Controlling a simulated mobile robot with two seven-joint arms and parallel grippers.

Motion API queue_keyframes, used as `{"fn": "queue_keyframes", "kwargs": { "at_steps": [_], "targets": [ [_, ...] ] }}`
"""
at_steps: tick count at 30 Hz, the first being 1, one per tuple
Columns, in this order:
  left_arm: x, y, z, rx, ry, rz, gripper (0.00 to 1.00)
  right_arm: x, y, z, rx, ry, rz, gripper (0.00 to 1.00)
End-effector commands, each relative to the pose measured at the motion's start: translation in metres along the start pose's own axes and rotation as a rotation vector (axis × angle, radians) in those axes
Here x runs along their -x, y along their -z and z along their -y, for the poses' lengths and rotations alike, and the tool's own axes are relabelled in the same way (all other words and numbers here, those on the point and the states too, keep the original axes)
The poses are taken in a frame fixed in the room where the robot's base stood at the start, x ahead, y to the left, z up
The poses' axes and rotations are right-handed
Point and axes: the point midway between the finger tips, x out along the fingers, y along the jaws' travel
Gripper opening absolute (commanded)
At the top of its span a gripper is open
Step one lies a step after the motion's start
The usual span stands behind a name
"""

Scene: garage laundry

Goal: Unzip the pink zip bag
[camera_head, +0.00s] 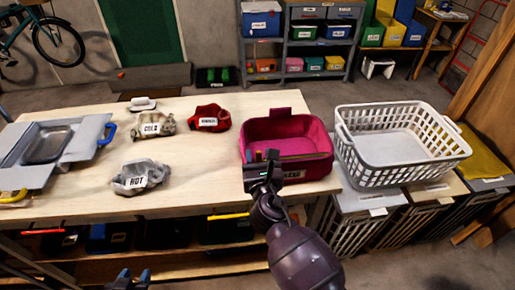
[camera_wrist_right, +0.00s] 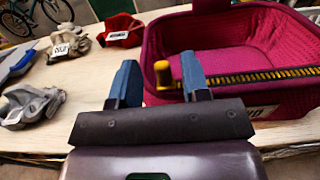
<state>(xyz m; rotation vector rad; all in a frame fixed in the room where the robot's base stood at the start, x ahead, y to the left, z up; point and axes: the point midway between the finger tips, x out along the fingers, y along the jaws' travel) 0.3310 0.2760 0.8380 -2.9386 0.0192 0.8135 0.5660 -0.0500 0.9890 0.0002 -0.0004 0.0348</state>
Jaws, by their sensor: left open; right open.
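The pink zip bag (camera_head: 313,168) sits at the right end of the wooden table, its top standing open. In the right wrist view the bag (camera_wrist_right: 230,28) shows its quilted inside and a yellow-toothed zipper (camera_wrist_right: 255,77) along the near rim. A yellow zipper pull (camera_wrist_right: 163,74) is at the zipper's left end. My right gripper (camera_head: 265,158) is at the bag's near left corner, open; in its wrist view the pull appears between the two blue fingers, closer to the right one. Contact cannot be told. My left gripper (camera_head: 134,276) is open and empty at the bottom edge, away from the bag.
A white laundry basket (camera_head: 385,175) stands close right of the bag. Grey, beige and red cloth bundles (camera_head: 141,177) and a grey case with a metal tray (camera_head: 80,140) lie to the left on the table (camera_head: 205,170). The tabletop between bundles and bag is clear.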

Motion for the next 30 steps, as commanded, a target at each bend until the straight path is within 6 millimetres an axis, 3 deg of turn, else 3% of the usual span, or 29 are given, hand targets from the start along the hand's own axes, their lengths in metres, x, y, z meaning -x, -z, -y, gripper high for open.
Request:
{"fn": "queue_keyframes", "kwargs": {
  "at_steps": [6, 12, 30],
  "targets": [
    [0.001, 0.0, 0.0, 0.0, 0.0, 0.0, 0.43, 0.041, 0.001, 0.001, 0.0, 0.0, -0.003, 0.43],
    [0.001, -0.003, 0.0, 0.001, 0.001, 0.005, 0.43, 0.064, 0.001, 0.0, 0.001, 0.001, -0.002, 0.43],
    [0.002, -0.004, 0.0, 0.001, 0.002, 0.007, 0.43, 0.071, 0.0, 0.0, 0.0, 0.0, -0.001, 0.43]
  ]
}}
